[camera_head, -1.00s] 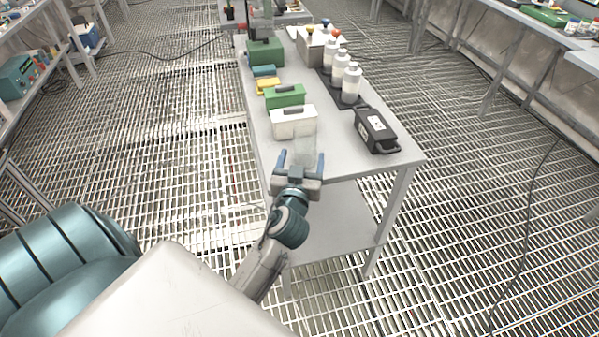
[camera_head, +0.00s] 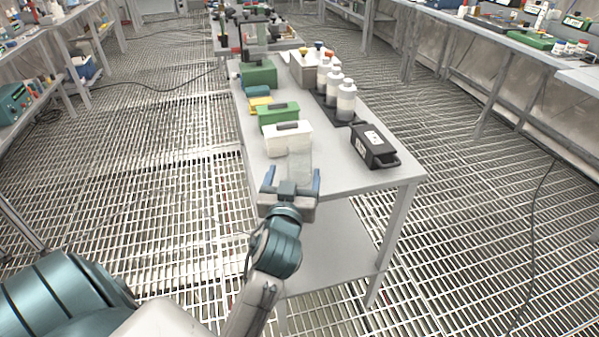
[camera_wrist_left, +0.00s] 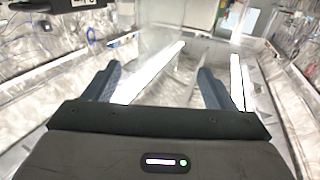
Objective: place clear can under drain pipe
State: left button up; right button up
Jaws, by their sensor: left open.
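A clear, see-through can (camera_head: 300,163) stands near the front left edge of the grey table, in front of a white box. My left gripper (camera_head: 292,177) is open at the table's near edge. Its two blue fingers point toward the can, which rises just beyond and between the fingertips. In the left wrist view the open fingers (camera_wrist_left: 160,76) stand apart, with a faint, see-through shape (camera_wrist_left: 160,50) ahead between them. I cannot tell whether they touch the can. I cannot make out a drain pipe. My right gripper is not in view.
On the table (camera_head: 340,176) stand a white box (camera_head: 288,141), a green box (camera_head: 278,116), a black case (camera_head: 374,147) and several white bottles (camera_head: 345,102). Open grating floor (camera_head: 180,200) lies on the left.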

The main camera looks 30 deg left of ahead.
aim_at(301, 145)
pick_arm(q)
jog(key=shift+w+a+r, duration=0.1)
jog(key=shift+w+a, duration=0.05)
jog(key=shift+w, duration=0.2)
jog(key=x, duration=0.4)
jog(key=shift+w+a+p, duration=0.15)
jog(key=shift+w+p, duration=0.15)
jog(key=shift+w+a, duration=0.2)
jog(key=shift+w, duration=0.3)
jog(key=x, duration=0.4)
jog(key=shift+w+p, duration=0.2)
jog(key=shift+p, duration=0.15)
jog(key=c, duration=1.1)
jog(key=shift+c, duration=0.2)
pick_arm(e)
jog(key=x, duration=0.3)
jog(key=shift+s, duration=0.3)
